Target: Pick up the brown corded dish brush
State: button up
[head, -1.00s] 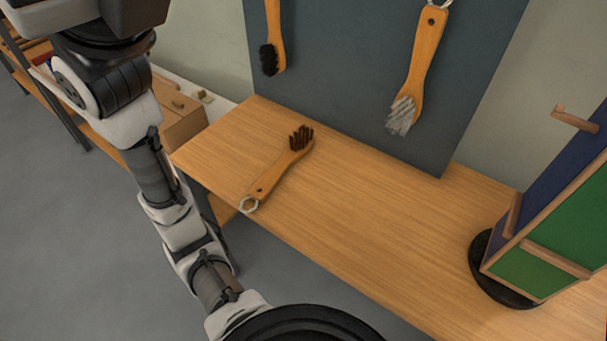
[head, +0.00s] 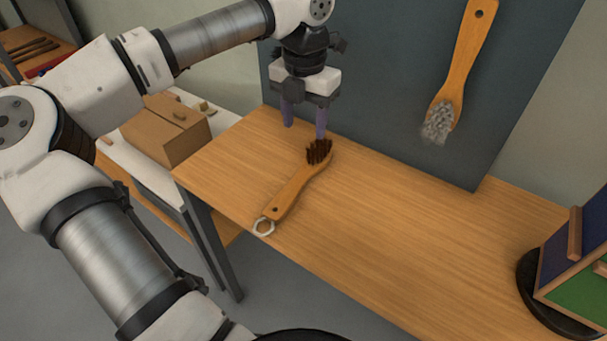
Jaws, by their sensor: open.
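The brown corded dish brush (head: 295,192) lies on the wooden bench, bristles up. Its dark brown bristles (head: 319,151) are at the far end and its pale cord loop (head: 263,227) is at the near end, by the bench's front edge. My gripper (head: 304,130) points down near the bristle end, with its two purple-grey fingers apart and nothing between them. The right finger appears just behind the bristles in the picture; I cannot tell its exact height above the bench.
A brush with grey bristles (head: 459,75) hangs on the dark backboard (head: 390,110). A stand with blue and green panels (head: 580,262) is at the right on a round black base. A cardboard box (head: 165,132) sits left of the bench (head: 400,240). The bench's middle is clear.

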send_over(303, 174)
notch_tip(303, 174, down, 8)
jog(key=shift+s+d+r+p, duration=0.1)
jog(key=shift+p, duration=0.2)
jog(key=shift+f+p, duration=0.6)
jog(key=shift+f, duration=2.05)
jog(key=c, duration=1.1)
notch_tip(303, 174, up, 10)
jog(key=shift+r+b, duration=0.1)
jog(key=shift+b, duration=0.5)
